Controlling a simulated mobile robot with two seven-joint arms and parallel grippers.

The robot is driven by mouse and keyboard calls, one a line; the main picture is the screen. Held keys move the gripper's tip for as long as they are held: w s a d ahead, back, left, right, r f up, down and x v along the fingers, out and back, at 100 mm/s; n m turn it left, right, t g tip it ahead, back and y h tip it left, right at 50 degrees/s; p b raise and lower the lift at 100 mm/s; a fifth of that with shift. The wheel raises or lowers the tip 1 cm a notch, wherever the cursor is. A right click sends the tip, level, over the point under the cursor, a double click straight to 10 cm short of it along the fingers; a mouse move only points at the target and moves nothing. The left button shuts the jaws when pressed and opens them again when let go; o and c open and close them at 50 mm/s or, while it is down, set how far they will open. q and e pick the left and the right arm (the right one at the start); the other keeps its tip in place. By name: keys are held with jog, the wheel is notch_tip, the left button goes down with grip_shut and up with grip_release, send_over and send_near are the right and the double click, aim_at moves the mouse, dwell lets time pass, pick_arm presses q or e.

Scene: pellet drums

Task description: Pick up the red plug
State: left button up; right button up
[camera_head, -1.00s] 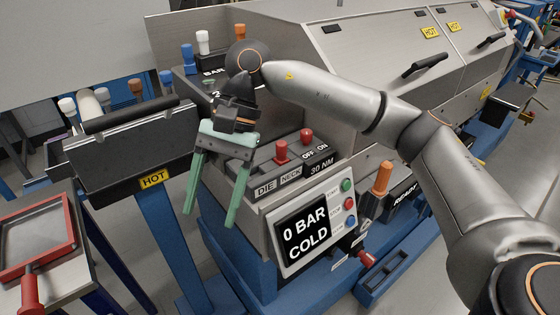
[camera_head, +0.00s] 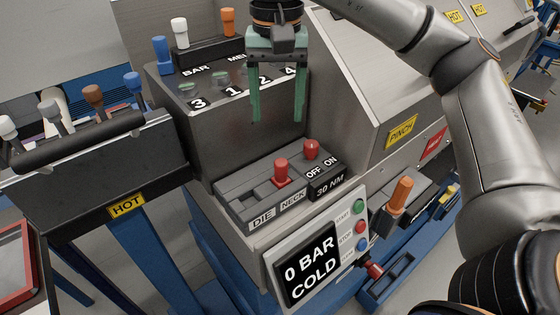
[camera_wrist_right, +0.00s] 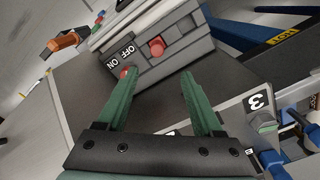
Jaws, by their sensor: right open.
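A red plug (camera_head: 281,172) stands upright in the dark grey panel behind the DIE and NECK labels. A second red knob (camera_head: 312,150) stands beside the OFF and ON labels. In the right wrist view the red plug (camera_wrist_right: 156,46) shows ahead of the fingers, and the other knob (camera_wrist_right: 124,73) is by the left fingertip. My right gripper (camera_head: 277,120) is open and empty. It hangs above and behind the panel, with green fingers pointing down, in front of the numbered 1 to 4 block. It touches neither red piece. My left gripper is not in view.
The numbered block (camera_head: 205,130) carries blue, white and orange levers. A display (camera_head: 310,265) reads 0 BAR COLD. An orange handle (camera_head: 400,192) and a lower red knob (camera_head: 374,269) are to the right. A HOT-marked box (camera_head: 85,180) with levers stands left.

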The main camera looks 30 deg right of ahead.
jog(key=b, duration=0.2)
send_over(281, 162)
jog(key=f, duration=0.6)
jog(key=shift+w+a+f, duration=0.1)
jog(key=shift+w+a, duration=0.1)
jog(key=shift+f, duration=0.85)
jog(key=f, duration=0.3)
jog(key=shift+s+d+f, duration=0.2)
jog(key=shift+d+f, duration=0.05)
jog(key=shift+f, duration=0.55)
